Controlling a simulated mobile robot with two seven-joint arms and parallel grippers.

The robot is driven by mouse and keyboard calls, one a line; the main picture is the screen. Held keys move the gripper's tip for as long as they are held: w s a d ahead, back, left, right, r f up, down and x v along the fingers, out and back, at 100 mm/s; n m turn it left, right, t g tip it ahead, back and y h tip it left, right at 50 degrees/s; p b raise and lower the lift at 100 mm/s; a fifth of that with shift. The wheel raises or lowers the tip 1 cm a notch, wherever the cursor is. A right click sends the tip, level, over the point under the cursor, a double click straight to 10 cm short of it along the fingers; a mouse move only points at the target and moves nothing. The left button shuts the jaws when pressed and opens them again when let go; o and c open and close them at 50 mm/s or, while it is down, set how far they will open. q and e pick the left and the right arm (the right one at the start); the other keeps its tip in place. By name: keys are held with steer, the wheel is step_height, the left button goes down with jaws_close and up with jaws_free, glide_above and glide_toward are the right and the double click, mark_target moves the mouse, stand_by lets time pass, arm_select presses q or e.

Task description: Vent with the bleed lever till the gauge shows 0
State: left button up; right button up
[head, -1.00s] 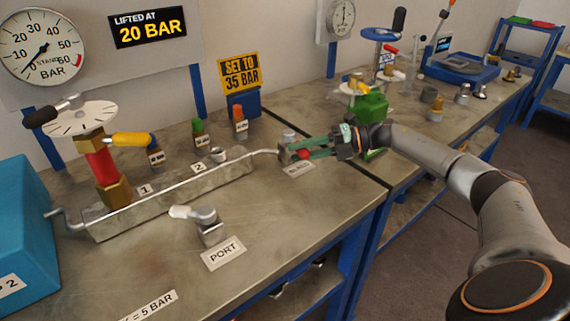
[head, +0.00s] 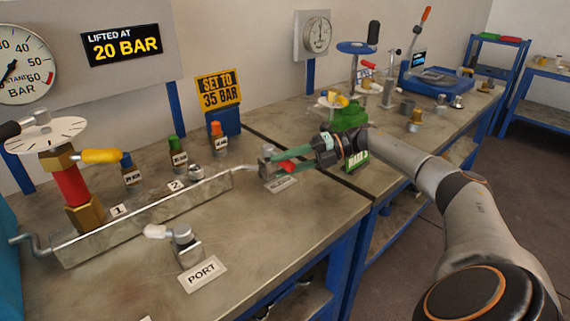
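The bleed lever (head: 287,166) is a short red handle on a small metal valve block (head: 266,162) at the right end of the long channel, with a label in front. My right gripper (head: 279,166), with green fingers, reaches it from the right. Its fingers stand apart, with the red handle between their tips; contact on both sides is not clear. The big gauge (head: 28,55) is cut off at the left edge. Its dark needle points down and left, near the low end; the exact reading is not clear. My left gripper is out of view.
A metal channel (head: 150,215) runs along the bench, with a red-bodied valve (head: 72,186) at its left end. Small bottles (head: 179,155) stand behind it. A fitting (head: 184,245) stands by the PORT label (head: 203,274). A green block (head: 352,110) is beyond my gripper.

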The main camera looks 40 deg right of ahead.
steer(key=shift+o, duration=1.1)
steer(key=shift+d, duration=0.1)
steer(key=b+v, duration=0.1)
steer(key=v, duration=1.1)
steer(key=shift+s, duration=0.15)
steer(key=shift+d, duration=0.1)
